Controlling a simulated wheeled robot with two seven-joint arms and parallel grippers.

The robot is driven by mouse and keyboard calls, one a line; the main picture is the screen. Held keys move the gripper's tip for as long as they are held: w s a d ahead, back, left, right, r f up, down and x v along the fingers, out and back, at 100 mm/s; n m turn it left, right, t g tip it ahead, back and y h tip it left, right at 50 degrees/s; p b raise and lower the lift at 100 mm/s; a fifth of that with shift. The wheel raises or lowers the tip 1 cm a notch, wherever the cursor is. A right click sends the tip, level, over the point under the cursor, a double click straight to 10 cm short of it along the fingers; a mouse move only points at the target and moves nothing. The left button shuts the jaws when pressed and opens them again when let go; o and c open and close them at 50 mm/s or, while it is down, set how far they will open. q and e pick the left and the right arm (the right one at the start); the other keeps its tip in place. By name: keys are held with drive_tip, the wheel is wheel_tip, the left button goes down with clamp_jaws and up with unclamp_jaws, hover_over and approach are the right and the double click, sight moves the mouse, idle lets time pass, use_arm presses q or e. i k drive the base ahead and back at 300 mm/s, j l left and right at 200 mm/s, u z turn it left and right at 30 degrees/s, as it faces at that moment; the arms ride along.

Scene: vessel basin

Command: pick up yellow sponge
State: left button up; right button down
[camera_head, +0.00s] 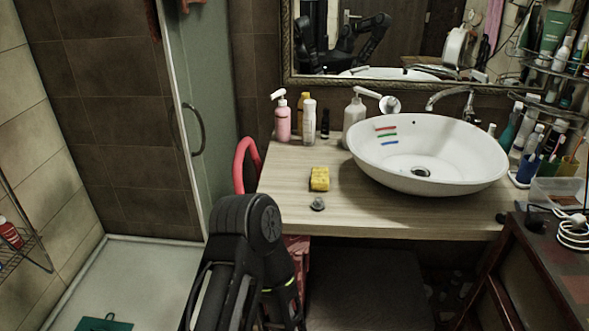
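The yellow sponge (319,179) lies on the wooden counter (290,208), left of the white basin and near the counter's front edge. Nothing touches it from above. One black arm of mine rises at the lower middle, in front of the counter and to the left of the sponge. Only its links show clearly; I see no gripper fingers on it. My other arm is not directly in view.
A small grey object (318,204) lies in front of the sponge. A white basin (428,168) with coloured stripes stands to the right. Bottles, including a pink one (282,118), stand behind. A red chair-like frame (240,165) is at the counter's left end. Counter around the sponge is mostly clear.

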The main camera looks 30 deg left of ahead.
sight(319, 175)
drive_tip(key=u, duration=0.85)
